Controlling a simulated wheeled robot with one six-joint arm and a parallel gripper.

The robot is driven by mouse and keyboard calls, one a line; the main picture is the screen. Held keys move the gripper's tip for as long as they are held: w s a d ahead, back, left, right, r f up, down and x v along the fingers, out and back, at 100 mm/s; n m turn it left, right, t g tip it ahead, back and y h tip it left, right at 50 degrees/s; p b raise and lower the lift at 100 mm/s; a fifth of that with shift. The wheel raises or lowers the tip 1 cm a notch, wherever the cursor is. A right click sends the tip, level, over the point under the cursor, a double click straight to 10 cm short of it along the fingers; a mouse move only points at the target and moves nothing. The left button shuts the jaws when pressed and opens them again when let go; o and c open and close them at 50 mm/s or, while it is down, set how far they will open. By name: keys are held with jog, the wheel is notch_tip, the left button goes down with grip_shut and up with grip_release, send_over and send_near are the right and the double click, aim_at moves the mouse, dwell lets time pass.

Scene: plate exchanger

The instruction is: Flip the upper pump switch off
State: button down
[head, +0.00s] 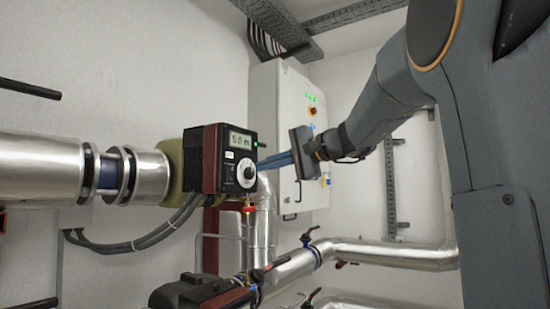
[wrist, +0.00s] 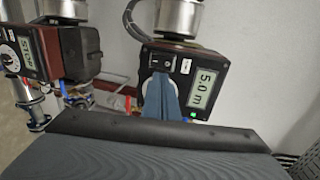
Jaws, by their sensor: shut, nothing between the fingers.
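The upper pump (head: 211,160) is a dark red and black box on the silver pipe, with a lit display (head: 240,140) reading about 5.0 m. A white dial (head: 248,174) sits below the display. In the wrist view the pump face (wrist: 179,62) shows the display (wrist: 203,88) and a small black switch (wrist: 160,63). My gripper (head: 263,163) has its blue fingers shut and empty, pointing at the pump face. In the wrist view the fingertips (wrist: 160,80) cover part of the dial, close beside the switch. I cannot tell whether they touch, or the switch's position.
A second, lower pump (head: 203,292) stands at the bottom of the head view; a pump (wrist: 49,48) also shows at left in the wrist view. A light grey cabinet (head: 287,185) with lit buttons stands behind my gripper. Silver pipes (head: 390,255) with valve handles run below.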

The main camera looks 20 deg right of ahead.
aim_at(233, 170)
jog(key=p+x, duration=0.1)
jog(key=x, duration=0.1)
jog(key=p+x, duration=0.1)
jog(key=x, duration=0.2)
jog(key=r+p+x, duration=0.1)
jog(key=x, duration=0.2)
jog(key=shift+w+a+r, duration=0.1)
